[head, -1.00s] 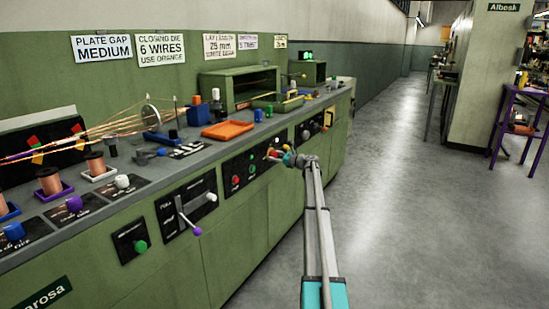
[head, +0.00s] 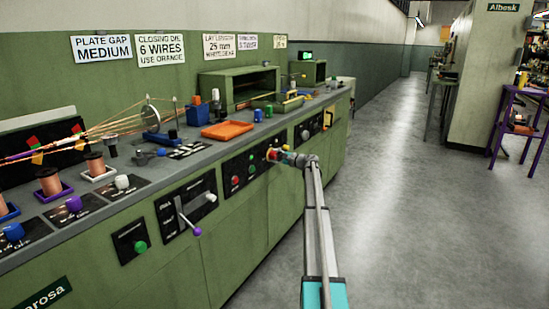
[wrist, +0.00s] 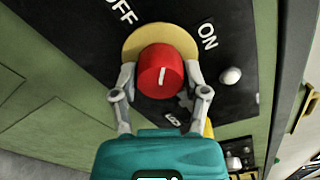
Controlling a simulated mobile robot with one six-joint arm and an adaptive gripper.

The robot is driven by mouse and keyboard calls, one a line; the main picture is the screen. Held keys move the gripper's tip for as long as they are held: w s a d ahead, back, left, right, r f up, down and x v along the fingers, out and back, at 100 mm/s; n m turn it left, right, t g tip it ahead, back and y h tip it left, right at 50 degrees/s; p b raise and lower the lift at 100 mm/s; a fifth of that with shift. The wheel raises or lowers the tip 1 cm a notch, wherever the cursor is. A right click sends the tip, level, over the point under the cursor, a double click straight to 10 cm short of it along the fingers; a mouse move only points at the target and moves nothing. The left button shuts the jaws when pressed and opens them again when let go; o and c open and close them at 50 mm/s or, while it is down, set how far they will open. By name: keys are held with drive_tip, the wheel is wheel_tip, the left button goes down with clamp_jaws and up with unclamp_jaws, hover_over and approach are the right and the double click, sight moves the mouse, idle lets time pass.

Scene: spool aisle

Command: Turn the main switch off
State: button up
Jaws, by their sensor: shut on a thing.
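The main switch is a round red knob (wrist: 161,78) on a yellow disc, set in a black panel marked OFF and ON. It also shows small in the head view (head: 272,155), on the front of the green machine. My gripper (wrist: 160,84) has one finger on each side of the red knob and is shut on it. The white mark on the knob points between the OFF lettering (wrist: 122,10) and the ON lettering (wrist: 207,36). In the head view my gripper (head: 279,156) is at the panel and partly hides the switch.
A white round button (wrist: 231,76) sits close beside the switch. Red and green buttons (head: 236,180) are to its left. A lever with a purple ball (head: 197,231) sticks out further left. The floor (head: 400,220) to the right is clear.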

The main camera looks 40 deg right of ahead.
drive_tip(key=n, duration=0.3)
drive_tip(key=shift+a+n, duration=0.15)
drive_tip(key=shift+n, duration=2.25)
drive_tip(key=o, duration=1.1)
drive_tip(key=shift+o, duration=0.2)
drive_tip(key=shift+s, duration=0.1)
drive_tip(key=v, duration=1.2)
